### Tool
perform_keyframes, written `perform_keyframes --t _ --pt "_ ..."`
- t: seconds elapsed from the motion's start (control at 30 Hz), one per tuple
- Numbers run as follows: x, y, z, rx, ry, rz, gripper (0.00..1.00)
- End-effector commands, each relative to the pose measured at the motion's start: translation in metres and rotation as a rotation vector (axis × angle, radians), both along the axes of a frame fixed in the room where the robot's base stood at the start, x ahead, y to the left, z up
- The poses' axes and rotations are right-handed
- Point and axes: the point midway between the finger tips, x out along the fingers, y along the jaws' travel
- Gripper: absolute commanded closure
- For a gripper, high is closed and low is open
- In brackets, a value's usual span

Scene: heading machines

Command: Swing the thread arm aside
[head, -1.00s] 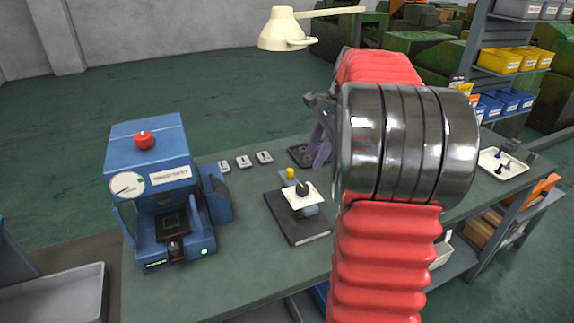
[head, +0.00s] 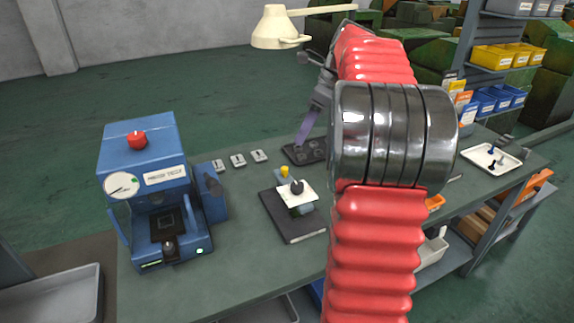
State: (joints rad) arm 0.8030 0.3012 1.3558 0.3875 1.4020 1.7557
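A fixture on the bench has a flat black base (head: 292,229), a white square plate (head: 291,201) above it with a dark round knob, and a yellow knob (head: 284,171) at its back. I cannot tell for sure which part is the thread arm. My gripper (head: 306,130) hangs behind and slightly right of the fixture, its purple fingers pointing down over a dark tray with round recesses (head: 291,153). It is apart from the fixture. The fingers overlap in this view, so their gap is not clear. My red arm and its dark metal joint hide the bench to the right.
A blue press-like machine (head: 142,150) with a gauge and red button stands left of the fixture. Several small labelled plates (head: 238,160) lie between them at the back. A lamp (head: 274,28) hangs above. A white tray (head: 482,150) with small parts lies right. The front bench is clear.

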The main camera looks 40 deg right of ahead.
Motion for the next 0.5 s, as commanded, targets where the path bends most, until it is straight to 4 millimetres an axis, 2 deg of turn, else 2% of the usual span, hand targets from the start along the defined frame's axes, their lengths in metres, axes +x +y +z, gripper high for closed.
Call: perform_keyframes --t 0.23,0.5 --pt "0.006 0.004 -0.017 0.002 0.001 0.002 0.65" --pt "0.019 0.012 -0.054 0.002 0.002 0.002 0.65"
